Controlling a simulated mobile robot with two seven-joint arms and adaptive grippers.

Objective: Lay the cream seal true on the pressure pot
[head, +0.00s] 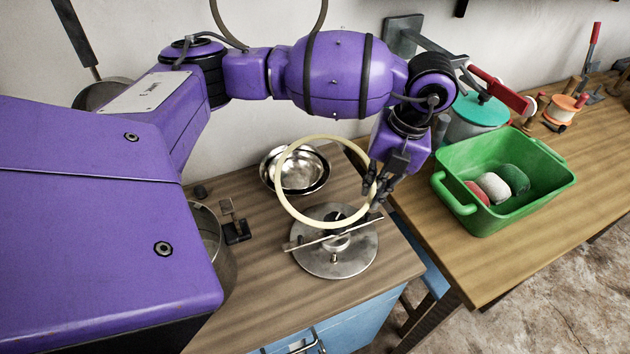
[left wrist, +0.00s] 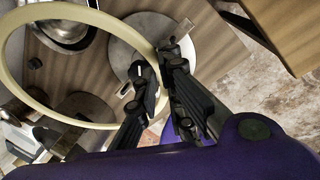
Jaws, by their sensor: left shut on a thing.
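The cream seal (head: 278,184) is a large thin ring. My left gripper (head: 373,196) is shut on its right side and holds it tilted in the air above the round metal lid (head: 350,265) with its crossbar. In the left wrist view the seal (left wrist: 75,122) spreads left from the fingertips (left wrist: 158,68), and the lid (left wrist: 120,58) shows beyond them. A steel pot (head: 228,265), apparently the pressure pot, stands left of the lid; my arm hides much of it, and its mouth is mostly covered. The seal is apart from it. My right gripper is not in view.
Nested steel bowls (head: 300,175) stand at the back of the left counter, and a small dark stand (head: 236,230) near the pot. A green tub (head: 510,215) with several rolled cloths is on the right table. A teal-lidded canister (head: 480,112) stands behind it.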

